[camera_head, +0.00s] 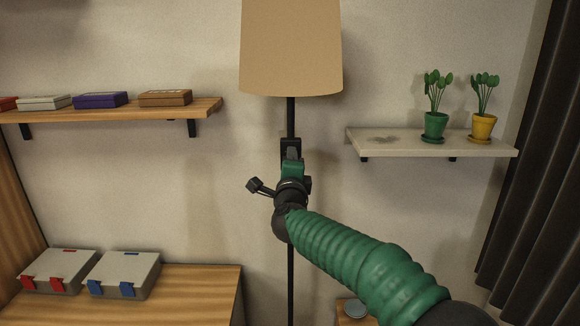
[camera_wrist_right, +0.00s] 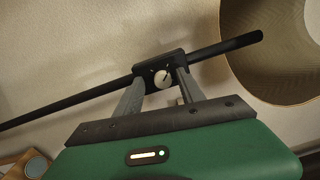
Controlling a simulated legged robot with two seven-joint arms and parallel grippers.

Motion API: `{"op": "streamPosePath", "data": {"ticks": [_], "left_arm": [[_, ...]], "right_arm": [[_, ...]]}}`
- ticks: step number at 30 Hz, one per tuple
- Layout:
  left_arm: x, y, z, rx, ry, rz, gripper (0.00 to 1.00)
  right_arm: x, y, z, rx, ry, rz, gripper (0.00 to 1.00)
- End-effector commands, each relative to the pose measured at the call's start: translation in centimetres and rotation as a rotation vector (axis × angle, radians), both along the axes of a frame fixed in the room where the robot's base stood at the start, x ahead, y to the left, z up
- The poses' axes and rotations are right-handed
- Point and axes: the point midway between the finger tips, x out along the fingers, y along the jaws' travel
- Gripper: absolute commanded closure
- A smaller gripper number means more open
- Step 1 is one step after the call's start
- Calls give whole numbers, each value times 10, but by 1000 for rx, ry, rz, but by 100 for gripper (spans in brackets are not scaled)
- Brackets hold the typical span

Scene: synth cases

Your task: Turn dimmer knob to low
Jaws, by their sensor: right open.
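The floor lamp has a beige shade (camera_head: 291,48) and a thin black pole (camera_head: 291,270) in the head view. A black dimmer box (camera_head: 290,144) sits on the pole below the shade. In the wrist view a small round white knob (camera_wrist_right: 162,78) with a dark mark shows on the box's face. My right gripper (camera_head: 291,154), with a green body, is in front of the box. In the wrist view its two grey fingers (camera_wrist_right: 159,82) are apart, one on each side of the knob. I cannot tell whether they touch it. My left gripper is not in view.
A wooden shelf (camera_head: 110,112) with several flat boxes is at left. A pale shelf (camera_head: 430,145) with green (camera_head: 435,125) and yellow (camera_head: 482,127) plant pots is at right. Two grey cases (camera_head: 60,270) (camera_head: 125,274) sit on a wooden cabinet (camera_head: 200,285). A dark curtain (camera_head: 535,150) hangs far right.

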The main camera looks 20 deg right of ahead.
Motion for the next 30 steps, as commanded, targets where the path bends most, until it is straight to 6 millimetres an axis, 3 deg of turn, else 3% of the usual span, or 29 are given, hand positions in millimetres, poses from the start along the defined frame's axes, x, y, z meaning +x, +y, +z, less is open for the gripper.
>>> {"op": "streamPosePath", "data": {"ticks": [5, 15, 21, 30], "left_arm": [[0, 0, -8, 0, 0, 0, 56], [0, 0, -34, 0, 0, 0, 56], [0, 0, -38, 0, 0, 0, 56], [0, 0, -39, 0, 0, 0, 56]], "right_arm": [[-15, 5, -1, -2, -3, 2, 54], [-106, 30, -5, -3, -3, 1, 54], [-148, 42, -6, 0, -1, 0, 54], [-161, 45, -7, 2, 2, -1, 54]]}}
